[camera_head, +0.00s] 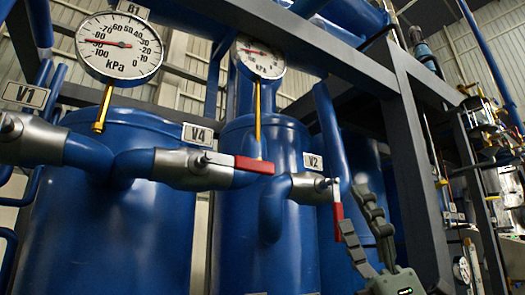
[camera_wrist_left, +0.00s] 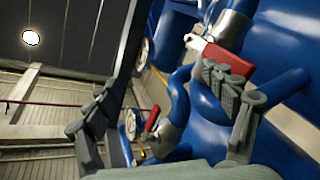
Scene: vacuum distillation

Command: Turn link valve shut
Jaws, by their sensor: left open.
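Valve V4 (camera_head: 192,170) sits on the pipe between the two blue tanks, its red handle (camera_head: 254,165) pointing right along the pipe. Valve V2 (camera_head: 305,188) is farther right, its red handle (camera_head: 337,207) hanging down. My left gripper (camera_head: 354,213) is open at the lower right, its fingertips close to the V2 handle; I cannot tell whether they touch. The left wrist view shows its spread fingers (camera_wrist_left: 160,97), a near red handle (camera_wrist_left: 226,60) partly behind one finger, and a smaller red handle (camera_wrist_left: 152,118) farther away. My right gripper is not in view.
Pressure gauge B1 (camera_head: 119,46) and a second gauge (camera_head: 258,57) stand above the tanks. Valve V1 (camera_head: 30,139) is at the left edge. A dark frame post (camera_head: 414,160) rises close behind my left gripper. Blue tanks (camera_head: 115,225) fill the space below the valves.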

